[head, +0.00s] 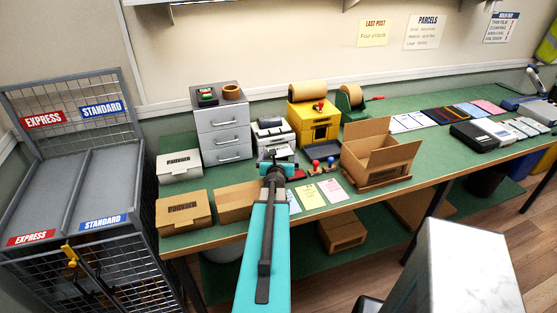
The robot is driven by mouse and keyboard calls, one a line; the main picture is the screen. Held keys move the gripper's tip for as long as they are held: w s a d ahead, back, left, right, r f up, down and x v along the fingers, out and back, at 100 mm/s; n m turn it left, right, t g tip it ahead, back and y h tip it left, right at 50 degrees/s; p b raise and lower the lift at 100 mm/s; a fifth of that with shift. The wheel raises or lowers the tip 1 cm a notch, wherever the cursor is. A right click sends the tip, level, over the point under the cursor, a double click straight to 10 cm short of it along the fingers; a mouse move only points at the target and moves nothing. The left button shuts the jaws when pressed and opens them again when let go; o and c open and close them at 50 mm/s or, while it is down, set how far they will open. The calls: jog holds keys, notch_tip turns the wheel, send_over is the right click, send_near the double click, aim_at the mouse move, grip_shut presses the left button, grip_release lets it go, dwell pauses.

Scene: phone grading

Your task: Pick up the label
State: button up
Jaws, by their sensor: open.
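My gripper (277,157) is above the green bench at the end of my teal arm, in front of a small white and dark machine (272,131). It is open, and nothing shows between its fingers. I cannot tell for certain which thing is the label. A pale blue slip (293,202), a yellow slip (310,197) and a pink slip (332,190) lie flat near the bench's front edge, to the right of my arm. My arm hides part of the bench and may cover other small pieces.
An open cardboard box (378,158) stands right of the slips. Closed boxes (184,209) sit at the left front. Grey drawers (222,135) and a yellow dispenser (314,123) stand behind. A wire cage (75,165) is at left, a white surface (465,270) at lower right.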

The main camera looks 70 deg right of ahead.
aim_at(280, 152)
jog(key=shift+x, duration=2.4)
jog(key=c, duration=1.1)
jog(key=shift+c, duration=0.3)
